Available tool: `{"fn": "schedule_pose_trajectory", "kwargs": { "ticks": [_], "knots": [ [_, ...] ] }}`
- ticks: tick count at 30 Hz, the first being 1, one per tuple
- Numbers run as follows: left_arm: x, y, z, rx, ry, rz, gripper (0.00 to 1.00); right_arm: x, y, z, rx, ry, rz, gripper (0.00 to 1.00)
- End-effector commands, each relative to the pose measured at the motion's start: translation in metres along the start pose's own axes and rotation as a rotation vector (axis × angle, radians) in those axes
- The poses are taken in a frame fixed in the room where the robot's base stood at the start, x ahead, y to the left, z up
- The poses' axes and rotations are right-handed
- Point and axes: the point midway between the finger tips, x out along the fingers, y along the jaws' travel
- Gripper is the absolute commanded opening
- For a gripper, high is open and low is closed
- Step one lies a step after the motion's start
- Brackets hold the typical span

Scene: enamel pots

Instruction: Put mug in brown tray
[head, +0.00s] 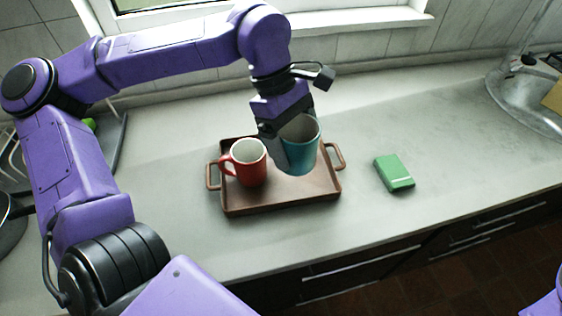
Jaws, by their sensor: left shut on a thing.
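The brown tray (284,199) has two side handles and lies on the grey counter. A red mug (248,164) stands upright in its left half, handle to the left. A teal mug (303,152) is at my left gripper (282,150), over or in the right half of the tray. The gripper is shut on the teal mug at its left side. The mug looks nearly upright. I cannot tell whether its base touches the tray. The fingers are partly hidden by the mug. My right gripper is not in view.
A green box-shaped item (394,172) lies on the counter right of the tray. A metal sink (528,103) is at the far right. A window sill (365,22) and tiled wall run behind. Dark drawers are below the front edge. The counter between box and sink is clear.

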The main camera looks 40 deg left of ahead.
Motion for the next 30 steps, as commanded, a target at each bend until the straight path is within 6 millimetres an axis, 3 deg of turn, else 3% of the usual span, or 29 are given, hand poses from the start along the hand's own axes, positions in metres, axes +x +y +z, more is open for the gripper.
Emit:
{"fn": "schedule_pose_trajectory", "kwargs": {
  "ticks": [1, 6, 9, 14, 17, 24, 30],
  "knots": [
    [0.002, -0.007, 0.002, -0.117, -0.002, 0.059, 0.44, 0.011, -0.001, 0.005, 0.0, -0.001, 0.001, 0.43],
    [0.001, -0.021, 0.01, -0.536, 0.005, 0.216, 0.44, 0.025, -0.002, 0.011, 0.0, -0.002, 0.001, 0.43],
    [0.002, -0.029, 0.013, -0.708, 0.01, 0.281, 0.44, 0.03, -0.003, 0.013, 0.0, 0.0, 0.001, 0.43],
    [0.002, -0.034, 0.014, -0.844, 0.012, 0.327, 0.44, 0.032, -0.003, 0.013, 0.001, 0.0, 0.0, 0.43],
    [0.005, -0.019, 0.005, -0.862, 0.013, 0.327, 0.44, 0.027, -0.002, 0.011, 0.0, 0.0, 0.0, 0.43],
    [0.022, 0.043, -0.037, -0.858, 0.016, 0.324, 0.44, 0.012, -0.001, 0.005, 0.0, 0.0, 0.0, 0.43],
    [0.056, 0.071, -0.068, -0.854, 0.014, 0.326, 0.44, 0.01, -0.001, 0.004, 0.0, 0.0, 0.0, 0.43]
  ]
}}
